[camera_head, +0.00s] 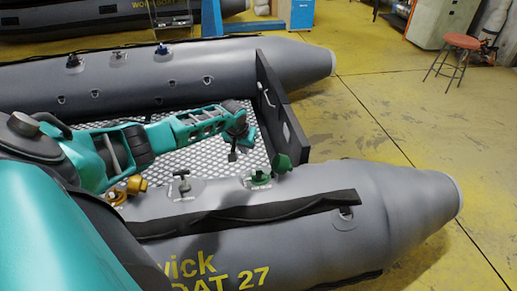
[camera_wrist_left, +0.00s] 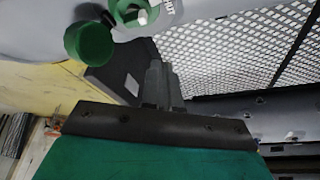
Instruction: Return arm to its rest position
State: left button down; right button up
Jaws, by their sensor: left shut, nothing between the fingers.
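My left arm (camera_head: 205,122) is teal and reaches from the left over the grey inflatable boat (camera_head: 300,205). My left gripper (camera_head: 232,155) is at its end, above the perforated metal floor of the boat. Its fingers are shut together and empty; they also show in the left wrist view (camera_wrist_left: 160,82). A green valve (camera_head: 260,178) and a green cap (camera_head: 282,163) are on the near tube, to the right of and nearer than the gripper. In the left wrist view, the green cap (camera_wrist_left: 90,42) and green valve (camera_wrist_left: 132,12) are at the upper left. My right gripper is not seen.
A grey valve (camera_head: 181,186) and a gold valve (camera_head: 130,188) sit on the near tube, close beneath my arm. The far tube (camera_head: 200,75) and dark transom (camera_head: 275,105) border the floor. A red stool (camera_head: 460,42) stands beyond; yellow floor (camera_head: 360,120) is open at right.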

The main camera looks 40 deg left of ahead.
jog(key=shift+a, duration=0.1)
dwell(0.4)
pick_arm(q)
jog(key=s+d+f+m+p, duration=0.1)
jog(key=d, duration=0.3)
jog(key=s+d+f+m+h+p, duration=0.1)
jog(key=d, duration=0.3)
jog(key=s+d+f+m+t+p, duration=0.1)
jog(key=d, duration=0.3)
jog(key=shift+s+d+f+h, duration=0.2)
jog(key=shift+s+h, duration=0.1)
jog(key=shift+s, duration=0.1)
jog(key=s+d+r+m+t+h+p, duration=0.1)
jog(key=s+d+r+m+t+p, duration=0.15)
jog(key=s+d, duration=0.45)
jog(key=s+d+r+m+t+h+p, duration=0.1)
jog(key=s+d+r+h+p, duration=0.25)
jog(key=d, duration=0.65)
jog(key=s+r+t+y+p, duration=0.2)
jog(key=s+r, duration=0.5)
jog(key=r, duration=0.1)
jog(key=shift+y, duration=0.35)
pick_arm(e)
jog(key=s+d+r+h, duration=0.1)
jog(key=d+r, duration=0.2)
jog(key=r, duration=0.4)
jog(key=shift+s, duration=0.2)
